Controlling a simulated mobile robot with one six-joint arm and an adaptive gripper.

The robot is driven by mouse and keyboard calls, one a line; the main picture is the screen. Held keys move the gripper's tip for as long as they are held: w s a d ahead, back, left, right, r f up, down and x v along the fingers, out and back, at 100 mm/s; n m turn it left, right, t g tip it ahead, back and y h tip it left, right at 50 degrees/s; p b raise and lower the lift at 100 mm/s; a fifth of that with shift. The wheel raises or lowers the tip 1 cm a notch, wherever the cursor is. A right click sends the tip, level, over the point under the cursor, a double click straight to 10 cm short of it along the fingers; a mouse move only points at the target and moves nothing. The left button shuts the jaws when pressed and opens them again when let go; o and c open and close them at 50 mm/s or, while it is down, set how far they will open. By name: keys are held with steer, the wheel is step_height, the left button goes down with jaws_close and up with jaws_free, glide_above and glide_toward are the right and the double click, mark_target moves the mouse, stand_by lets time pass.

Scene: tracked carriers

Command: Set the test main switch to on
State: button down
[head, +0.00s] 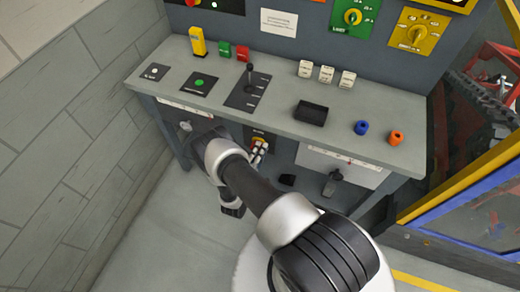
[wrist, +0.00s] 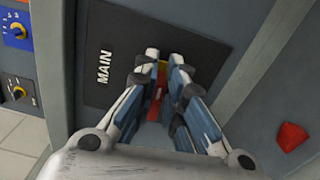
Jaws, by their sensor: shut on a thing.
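The main switch has a yellow base and a red handle (wrist: 156,94) on a dark plate (wrist: 120,40) labelled MAIN. In the head view the switch (head: 257,141) shows as a small yellow and red patch under the desk's front edge, partly hidden by my gripper (head: 260,149). In the wrist view my gripper (wrist: 163,74) has its two fingers on either side of the red handle and is shut on it. The fingers cover much of the switch, and I cannot tell whether it stands at on or off.
The grey desk top (head: 280,103) overhangs the switch and carries a lever (head: 250,74), a black tray (head: 311,113) and blue and orange knobs. A red part (wrist: 292,136) sits on the panel at the right. A blue panel (wrist: 14,34) is at the left.

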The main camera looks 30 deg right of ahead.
steer(key=shift+f+m, duration=0.1)
steer(key=shift+m, duration=0.4)
steer(key=c, duration=1.7)
jaws_free()
steer(key=v, duration=1.2)
